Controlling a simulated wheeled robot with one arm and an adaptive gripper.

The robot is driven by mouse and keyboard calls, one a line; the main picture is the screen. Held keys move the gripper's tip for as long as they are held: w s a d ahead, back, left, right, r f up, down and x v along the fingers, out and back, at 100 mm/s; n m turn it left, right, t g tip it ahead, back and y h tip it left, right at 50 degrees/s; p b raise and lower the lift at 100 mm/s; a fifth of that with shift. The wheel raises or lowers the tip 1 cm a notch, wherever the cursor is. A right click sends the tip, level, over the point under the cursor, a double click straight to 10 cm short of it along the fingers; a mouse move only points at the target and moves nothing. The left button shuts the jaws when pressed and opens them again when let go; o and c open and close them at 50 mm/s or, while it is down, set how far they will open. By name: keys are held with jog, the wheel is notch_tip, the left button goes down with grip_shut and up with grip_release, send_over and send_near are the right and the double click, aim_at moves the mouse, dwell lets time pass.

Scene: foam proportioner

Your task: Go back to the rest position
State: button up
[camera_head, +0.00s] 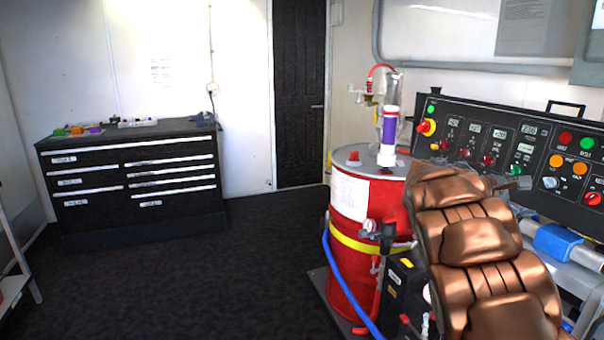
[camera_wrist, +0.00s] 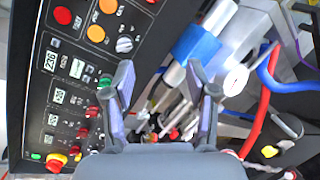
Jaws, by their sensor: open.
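My gripper (camera_wrist: 163,105) shows in the wrist view with its two dark fingers spread apart and nothing between them. In the head view, my copper-coloured arm reaches up from the bottom right. The end of it, with my gripper (camera_head: 512,183), is in front of the black control panel (camera_head: 461,112). The panel also shows at the left of the wrist view (camera_wrist: 72,80), beside the left finger. I cannot tell from these views whether a finger touches the panel.
A red drum (camera_head: 349,196) with a yellow band and a clear cylinder on top stands left of my arm. A blue hose (camera_head: 345,280) runs down its side. A black drawer cabinet (camera_head: 133,180) stands at the back left. The dark floor (camera_head: 190,280) between is clear.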

jog(key=s+a+f+m+g+y+p, duration=0.1)
jog(key=s+a+f+m+y+p, duration=0.1)
jog(key=s+a, duration=1)
jog(key=s+a+f+m+g+y+p, duration=0.1)
jog(key=s+a+f+m+y+p, duration=0.2)
jog(key=s+a, duration=1)
jog(key=s+a+f+m+g+y+p, duration=0.1)
jog(key=s+a+f+y, duration=0.7)
jog(key=s, duration=0.8)
jog(key=a+m+y+p, duration=0.1)
jog(key=a+m+y, duration=0.1)
jog(key=a, duration=0.2)
jog(key=shift+s+a+m+p, duration=0.15)
jog(key=shift+a+m+p, duration=0.15)
jog(key=shift+p, duration=0.1)
